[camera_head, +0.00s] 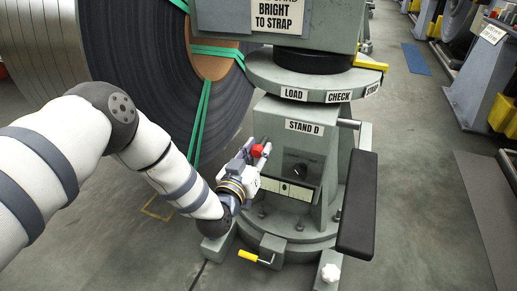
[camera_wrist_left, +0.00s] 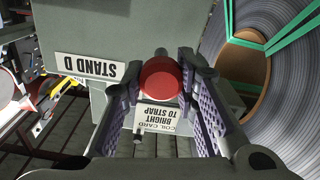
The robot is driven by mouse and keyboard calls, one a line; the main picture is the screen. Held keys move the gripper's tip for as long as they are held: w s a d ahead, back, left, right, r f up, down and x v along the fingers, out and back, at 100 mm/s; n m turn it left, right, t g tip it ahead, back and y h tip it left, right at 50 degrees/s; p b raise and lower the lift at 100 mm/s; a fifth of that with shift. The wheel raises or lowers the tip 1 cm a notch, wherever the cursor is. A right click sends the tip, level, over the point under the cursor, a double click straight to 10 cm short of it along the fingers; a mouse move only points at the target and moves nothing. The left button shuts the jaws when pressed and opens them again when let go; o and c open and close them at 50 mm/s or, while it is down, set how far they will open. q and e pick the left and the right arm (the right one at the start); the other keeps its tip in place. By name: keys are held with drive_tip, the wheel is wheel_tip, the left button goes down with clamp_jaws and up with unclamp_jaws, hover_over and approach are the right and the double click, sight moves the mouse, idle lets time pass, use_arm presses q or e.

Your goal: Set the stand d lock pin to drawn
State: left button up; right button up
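The stand marked STAND D (camera_head: 304,127) is a grey-green machine column in the middle of the head view; its label also shows upside down in the left wrist view (camera_wrist_left: 85,69). A round red knob (camera_head: 257,151) sits at its left side, and I take it for the lock pin. My left gripper (camera_head: 258,152) reaches it from the lower left. In the left wrist view the red knob (camera_wrist_left: 160,78) lies between the two fingertips. The fingers are close on either side; whether they touch it I cannot tell. My right gripper is not in view.
A turntable ring (camera_head: 315,82) with LOAD and CHECK labels tops the stand. A large steel coil (camera_head: 130,50) with green straps stands close on the left. A black padded bar (camera_head: 357,205) juts out at right. A yellow-handled lever (camera_head: 249,256) is low in front.

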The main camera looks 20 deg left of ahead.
use_arm(q)
drive_tip(key=o, duration=0.4)
drive_tip(key=shift+s+f, duration=0.2)
drive_tip(key=shift+f, duration=0.05)
drive_tip(key=shift+a+r, duration=0.15)
drive_tip(key=shift+a, duration=0.05)
drive_tip(key=s, duration=1.2)
drive_tip(key=shift+s+a, duration=0.1)
drive_tip(key=shift+a, duration=0.05)
